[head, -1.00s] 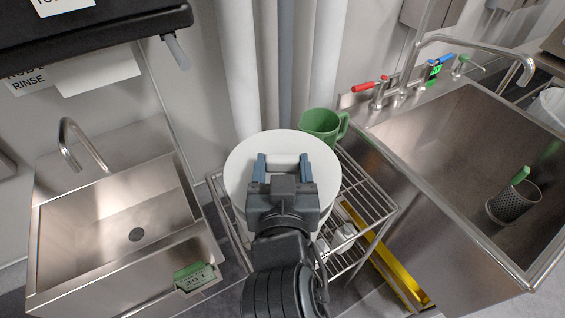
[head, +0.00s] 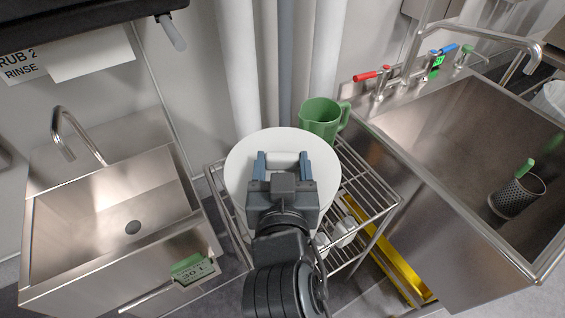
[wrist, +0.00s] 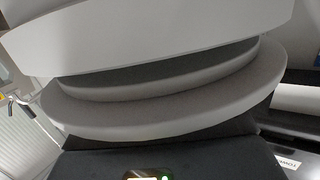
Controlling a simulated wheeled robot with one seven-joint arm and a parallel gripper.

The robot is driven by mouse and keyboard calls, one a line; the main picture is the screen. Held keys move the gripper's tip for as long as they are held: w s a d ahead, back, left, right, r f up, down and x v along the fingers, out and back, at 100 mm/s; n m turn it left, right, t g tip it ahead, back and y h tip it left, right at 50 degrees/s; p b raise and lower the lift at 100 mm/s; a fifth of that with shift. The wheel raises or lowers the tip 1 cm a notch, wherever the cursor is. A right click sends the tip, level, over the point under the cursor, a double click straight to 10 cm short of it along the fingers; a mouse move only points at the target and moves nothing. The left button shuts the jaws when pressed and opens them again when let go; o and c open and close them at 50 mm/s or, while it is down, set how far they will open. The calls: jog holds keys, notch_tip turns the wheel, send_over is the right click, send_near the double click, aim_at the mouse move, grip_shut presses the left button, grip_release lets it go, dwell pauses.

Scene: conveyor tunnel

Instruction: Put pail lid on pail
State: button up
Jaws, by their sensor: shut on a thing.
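The white round pail lid (head: 240,168) is in the middle of the head view. My gripper (head: 282,160) is over it, its two blue-grey fingers shut on the raised white grip at the lid's centre. The lid hides nearly all of what is below; a pale strip shows under its lower left edge, and I cannot tell how much of it is the pail. The wrist view shows stacked white and grey rounded rims (wrist: 160,105) close up; I cannot tell whether lid and pail touch.
A wire rack (head: 370,195) stands under the lid, with a green jug (head: 322,117) at its back. A steel sink (head: 110,215) is at left, a larger sink (head: 450,150) at right, with a mesh cup (head: 517,195). Pipes rise behind. A yellow bar (head: 395,260) lies low at right.

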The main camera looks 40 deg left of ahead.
jog(key=shift+f+b, duration=0.9)
jog(key=shift+f, duration=0.15)
dwell(0.4)
jog(key=o, duration=1.6)
jog(key=shift+c, duration=0.2)
jog(key=shift+b+v, duration=0.45)
jog(key=shift+v, duration=3.45)
